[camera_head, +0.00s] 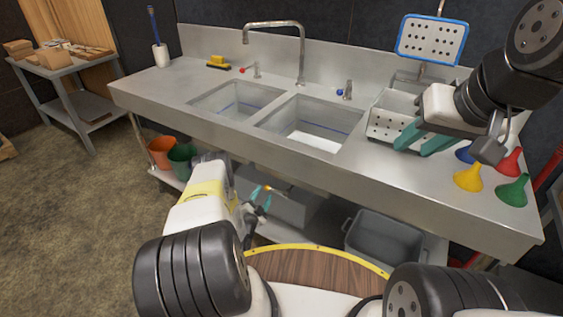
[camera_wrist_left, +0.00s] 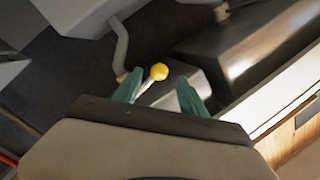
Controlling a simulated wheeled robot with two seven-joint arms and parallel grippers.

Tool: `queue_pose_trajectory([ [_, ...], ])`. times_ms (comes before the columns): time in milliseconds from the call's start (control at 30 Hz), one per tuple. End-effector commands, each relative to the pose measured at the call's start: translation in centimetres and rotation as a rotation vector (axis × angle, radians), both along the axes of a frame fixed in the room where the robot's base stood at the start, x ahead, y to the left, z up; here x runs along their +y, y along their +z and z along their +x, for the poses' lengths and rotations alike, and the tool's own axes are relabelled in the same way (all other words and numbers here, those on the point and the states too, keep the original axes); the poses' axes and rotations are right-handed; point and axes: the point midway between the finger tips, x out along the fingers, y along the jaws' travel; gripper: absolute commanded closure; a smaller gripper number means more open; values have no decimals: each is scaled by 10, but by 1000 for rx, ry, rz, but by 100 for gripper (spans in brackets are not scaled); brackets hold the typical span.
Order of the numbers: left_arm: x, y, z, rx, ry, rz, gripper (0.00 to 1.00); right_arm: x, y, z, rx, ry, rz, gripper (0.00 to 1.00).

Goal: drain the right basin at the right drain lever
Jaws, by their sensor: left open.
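The right basin (camera_head: 318,118) is set in the steel counter, with a blue line on its inner wall and a pale bottom. A drain lever with a yellow knob (camera_wrist_left: 159,71) shows in the left wrist view. A small yellow-orange knob (camera_head: 267,187) also shows under the counter in the head view. My left gripper (camera_head: 261,205) is under the counter's front edge, open. Its green fingertips (camera_wrist_left: 158,88) lie on either side of the lever's pale rod, with the knob just beyond them. I cannot tell whether they touch it. My right gripper (camera_head: 425,140) is open above the counter's right part.
The left basin (camera_head: 236,101) is beside the right one. A perforated steel caddy (camera_head: 388,122) and several funnels (camera_head: 468,178) stand near my right gripper. Under the counter are an orange bucket (camera_head: 161,152), a green bucket (camera_head: 181,158) and a grey tub (camera_head: 383,240).

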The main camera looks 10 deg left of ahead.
Motion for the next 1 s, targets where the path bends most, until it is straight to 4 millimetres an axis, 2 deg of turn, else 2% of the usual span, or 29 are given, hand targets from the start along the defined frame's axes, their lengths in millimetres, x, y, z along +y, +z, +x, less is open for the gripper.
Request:
queue_pose_trajectory([
  [167,-2,-2,6,-7,0,2,51,0,0,0,0,0,0,64],
  [400,-7,-2,44,-7,-2,2,51,0,0,0,0,0,0,64],
  [600,-9,-2,68,-5,-1,1,51,0,0,0,0,0,0,64],
  [967,-10,-2,75,-4,-1,2,51,0,0,0,0,0,0,64],
  [1000,-10,-2,75,-4,-1,2,56,0,0,0,0,0,0,64],
])
